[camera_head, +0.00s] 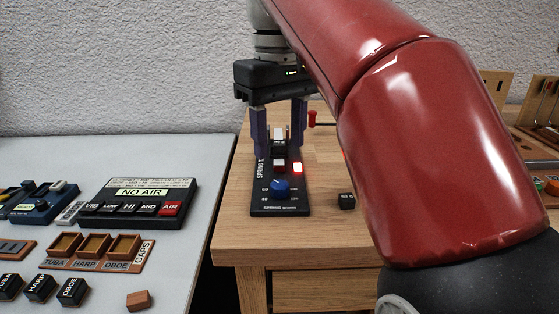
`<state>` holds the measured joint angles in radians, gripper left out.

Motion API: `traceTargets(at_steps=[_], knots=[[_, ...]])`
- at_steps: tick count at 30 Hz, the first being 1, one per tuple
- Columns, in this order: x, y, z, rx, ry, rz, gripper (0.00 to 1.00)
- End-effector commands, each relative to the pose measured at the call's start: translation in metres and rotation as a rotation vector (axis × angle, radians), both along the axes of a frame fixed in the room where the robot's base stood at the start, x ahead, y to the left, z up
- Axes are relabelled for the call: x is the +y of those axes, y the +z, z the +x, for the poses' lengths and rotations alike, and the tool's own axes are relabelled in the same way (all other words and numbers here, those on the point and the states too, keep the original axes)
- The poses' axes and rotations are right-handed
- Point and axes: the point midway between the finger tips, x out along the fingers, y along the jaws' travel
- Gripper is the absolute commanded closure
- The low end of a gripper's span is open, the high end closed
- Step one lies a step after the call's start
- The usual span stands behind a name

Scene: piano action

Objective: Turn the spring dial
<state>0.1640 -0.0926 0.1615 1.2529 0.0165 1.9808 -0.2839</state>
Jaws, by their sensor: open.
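The spring dial is a blue knob (280,187) near the front end of a narrow black panel (267,208) on the wooden table. My gripper (279,145) points down over the back part of the panel, behind the knob. Its two purple fingers are apart, one at each side of the panel. A white-topped piece (279,135) shows between the fingers; I cannot tell whether they touch it. The knob is clear of the fingers.
My red arm covers much of the table's right side. A small black block (346,201) lies right of the panel. A red-ended rod (312,119) is behind. On the grey table (190,240) at left stand a "NO AIR" box (141,193) and a cap tray (93,266). A gap separates the tables.

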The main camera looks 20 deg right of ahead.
Motion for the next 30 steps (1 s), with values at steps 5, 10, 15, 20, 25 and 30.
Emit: traceTargets(at_steps=[5,10,15,20,25,30], knots=[[0.0,-0.023,-0.002,0.002,0.0,-0.001,0.51],[0.0,-0.05,-0.001,0.0,-0.001,0.0,0.51],[0.0,-0.068,-0.001,-0.002,-0.002,0.001,0.51],[0.0,-0.072,-0.001,-0.003,-0.001,0.001,0.51],[0.0,-0.072,-0.001,-0.003,-0.001,0.001,0.51],[0.0,-0.072,0.0,-0.003,-0.001,0.001,0.71]])
